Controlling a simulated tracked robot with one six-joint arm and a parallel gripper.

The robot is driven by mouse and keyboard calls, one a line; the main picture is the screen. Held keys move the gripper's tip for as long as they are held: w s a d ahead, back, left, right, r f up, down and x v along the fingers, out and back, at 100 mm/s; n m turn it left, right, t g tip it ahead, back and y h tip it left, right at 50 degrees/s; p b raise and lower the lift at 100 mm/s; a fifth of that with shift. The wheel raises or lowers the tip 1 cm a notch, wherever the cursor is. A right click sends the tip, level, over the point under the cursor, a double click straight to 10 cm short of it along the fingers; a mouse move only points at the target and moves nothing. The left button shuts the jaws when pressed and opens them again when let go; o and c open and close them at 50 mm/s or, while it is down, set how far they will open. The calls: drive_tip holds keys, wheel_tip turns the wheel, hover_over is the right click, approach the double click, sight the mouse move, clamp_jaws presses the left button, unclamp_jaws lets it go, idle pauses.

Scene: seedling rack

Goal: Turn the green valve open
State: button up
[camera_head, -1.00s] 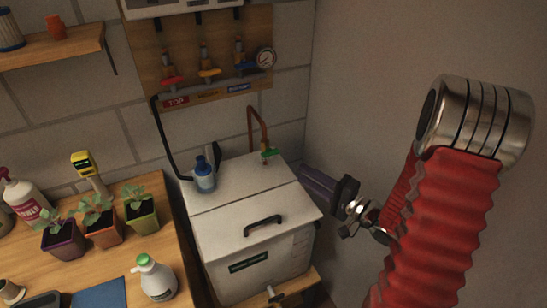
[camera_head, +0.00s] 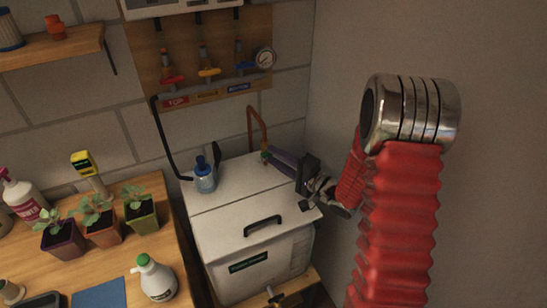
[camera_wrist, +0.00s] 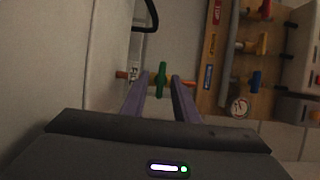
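The green valve (camera_wrist: 160,79) has a small green handle on a copper pipe (camera_head: 257,128) at the back right of the white cabinet. In the head view only a bit of green shows beside my gripper (camera_head: 276,160), whose fingers cover most of it. In the wrist view the purple fingers of my gripper (camera_wrist: 158,88) are apart, with the green handle showing in the gap near their tips. I see no finger clearly touching the handle. The gripper is open and empty.
A blue-capped bottle (camera_head: 204,176) stands on the white cabinet (camera_head: 228,207), left of my gripper. A wall board (camera_head: 150,62) carries red, yellow and blue valves and a gauge (camera_head: 265,58). Potted seedlings stand on the wooden bench (camera_head: 110,262) at left. A bare wall is close on the right.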

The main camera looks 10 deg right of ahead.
drive_tip(key=shift+w+a, duration=0.15)
drive_tip(key=shift+w, duration=0.1)
drive_tip(key=shift+c, duration=0.6)
